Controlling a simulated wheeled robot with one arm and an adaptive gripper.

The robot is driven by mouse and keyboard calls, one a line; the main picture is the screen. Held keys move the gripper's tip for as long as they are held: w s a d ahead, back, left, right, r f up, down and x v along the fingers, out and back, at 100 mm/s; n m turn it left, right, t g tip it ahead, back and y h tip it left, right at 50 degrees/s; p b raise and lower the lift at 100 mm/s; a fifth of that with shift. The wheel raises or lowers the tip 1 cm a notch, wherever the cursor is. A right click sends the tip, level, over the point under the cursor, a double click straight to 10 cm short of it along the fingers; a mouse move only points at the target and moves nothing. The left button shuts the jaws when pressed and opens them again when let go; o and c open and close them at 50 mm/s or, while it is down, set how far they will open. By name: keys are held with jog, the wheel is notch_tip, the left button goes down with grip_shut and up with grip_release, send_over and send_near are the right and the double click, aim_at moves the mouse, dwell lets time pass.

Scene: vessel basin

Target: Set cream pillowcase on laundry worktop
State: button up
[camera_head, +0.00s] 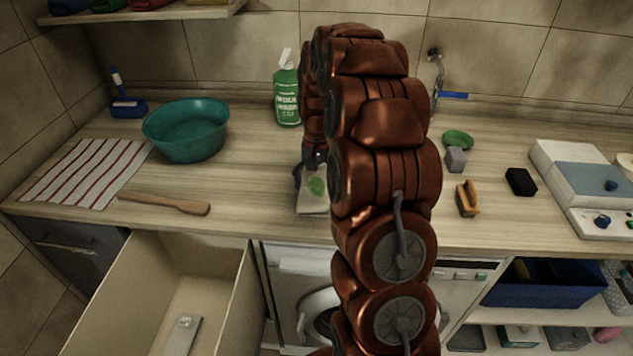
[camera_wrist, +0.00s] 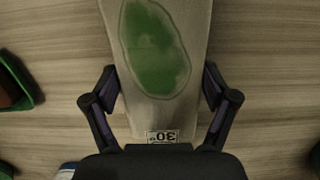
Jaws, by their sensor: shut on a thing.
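The cream pillowcase (camera_wrist: 194,45) with a large green patch lies between the two fingers of my gripper (camera_wrist: 160,88) in the wrist view. A small label reading "30" shows at its near end. My gripper is shut on it, with a finger against each side. In the head view the pillowcase (camera_head: 313,203) shows at the front of the wooden laundry worktop (camera_head: 262,190), left of my arm. My arm hides part of it and most of the gripper. I cannot tell whether the pillowcase touches the worktop or is just above it.
A teal basin (camera_head: 187,130), striped cloth (camera_head: 88,172) and wooden spoon (camera_head: 165,203) are on the left. A green bottle (camera_head: 287,92) stands behind. A brush (camera_head: 467,198), black block (camera_head: 521,181) and white appliance (camera_head: 575,165) are on the right. An open drawer (camera_head: 235,290) juts out below.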

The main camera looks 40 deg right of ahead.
aim_at(317, 175)
jog(key=o, duration=1.2)
jog(key=shift+c, duration=0.2)
jog(key=r, duration=0.3)
jog(key=w+r+b, duration=0.1)
jog(key=r, duration=0.3)
jog(key=d+r+b, duration=0.1)
jog(key=r, duration=0.3)
jog(key=shift+w, duration=0.2)
jog(key=shift+r, duration=0.55)
jog(key=s+a+n, duration=0.5)
jog(key=s+a, duration=0.9)
jog(key=a, duration=0.2)
jog(key=s+a+f+n, duration=0.1)
jog(key=s+a+f, duration=0.2)
jog(key=s, duration=0.6)
jog(key=s+a+f+n+h, duration=0.1)
jog(key=s+a+f+n, duration=0.1)
jog(key=s, duration=0.7)
jog(key=shift+a+f, duration=0.5)
jog(key=shift+f, duration=0.35)
